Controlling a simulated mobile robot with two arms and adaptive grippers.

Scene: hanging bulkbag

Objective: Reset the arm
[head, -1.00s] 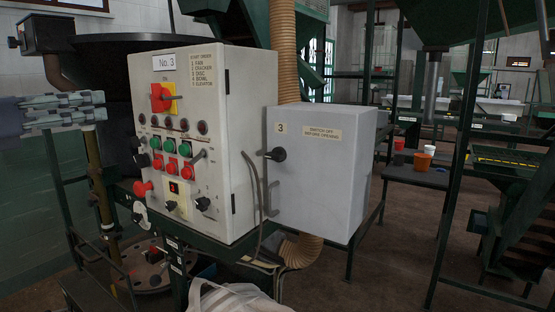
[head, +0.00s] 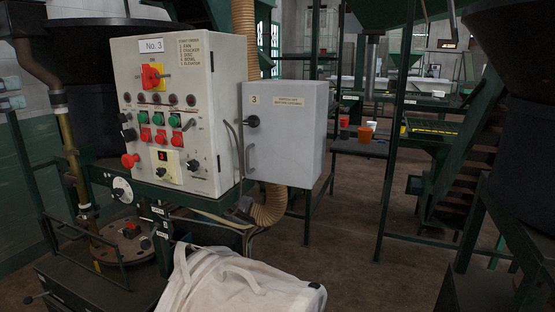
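My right gripper is not in view. A white fabric bag (head: 238,284) with a strap is at the bottom middle, well apart from the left gripper.
A control panel (head: 200,95) marked No. 3 and a grey box (head: 290,130) marked 3 stand in front. A green metal frame (head: 207,218) runs below them. Open floor (head: 345,230) lies to the right, beside steep stairs (head: 468,165).

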